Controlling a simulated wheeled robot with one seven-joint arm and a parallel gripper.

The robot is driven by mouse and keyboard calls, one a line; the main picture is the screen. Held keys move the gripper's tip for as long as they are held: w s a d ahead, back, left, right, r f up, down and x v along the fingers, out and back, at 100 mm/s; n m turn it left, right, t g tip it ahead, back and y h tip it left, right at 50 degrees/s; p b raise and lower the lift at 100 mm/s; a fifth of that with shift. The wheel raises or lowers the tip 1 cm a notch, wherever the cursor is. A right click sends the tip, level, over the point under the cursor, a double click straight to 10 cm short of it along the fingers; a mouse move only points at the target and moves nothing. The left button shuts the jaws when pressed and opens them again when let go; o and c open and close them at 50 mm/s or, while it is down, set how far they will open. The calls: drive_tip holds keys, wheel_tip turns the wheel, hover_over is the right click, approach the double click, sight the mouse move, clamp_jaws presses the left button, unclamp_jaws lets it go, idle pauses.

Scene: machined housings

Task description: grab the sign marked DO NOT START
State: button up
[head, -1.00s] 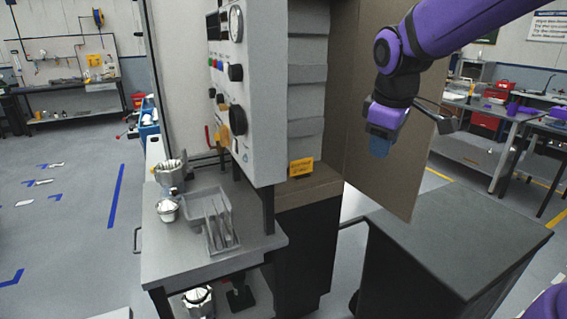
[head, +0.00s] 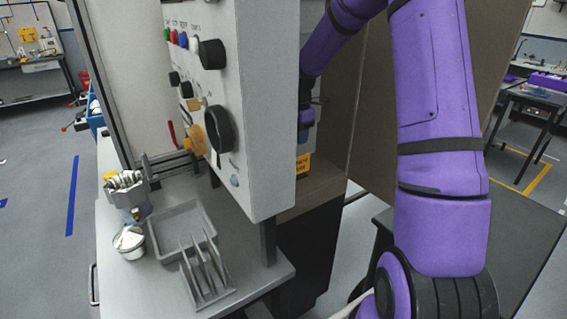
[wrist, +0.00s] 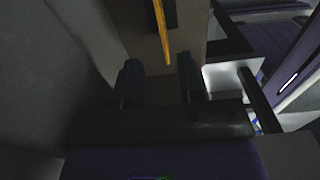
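The orange-yellow sign (head: 303,163) stands on the brown ledge behind the grey control panel, partly hidden by the panel's edge; its lettering is too small to read now. In the wrist view the sign (wrist: 161,35) shows nearly edge-on as a thin yellow strip, ahead of and roughly between my fingers. My gripper (head: 306,120) is just above the sign in the head view, partly hidden by the panel. In the wrist view my gripper (wrist: 159,80) has its two dark fingers apart, with nothing seen between them.
The control panel (head: 265,110) with knobs stands close to the left of my gripper. A brown board (head: 348,120) is behind my arm. A grey bench (head: 120,220) holds a tray (head: 165,217), a rack (head: 205,270) and metal cups. A dark tabletop (head: 525,235) lies to the right.

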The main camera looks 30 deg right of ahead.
drive_tip(key=f, duration=0.5)
drive_tip(key=shift+w+f, duration=0.2)
drive_tip(key=shift+f, duration=0.2)
drive_tip(key=shift+s+a+f, duration=0.1)
drive_tip(key=shift+s+f, duration=0.05)
drive_tip(key=shift+f, duration=1.2)
drive_tip(key=shift+s+a+f, duration=0.1)
drive_tip(key=shift+s+f, duration=0.05)
drive_tip(key=shift+f, duration=1.15)
drive_tip(key=shift+f, duration=0.25)
clamp_jaws()
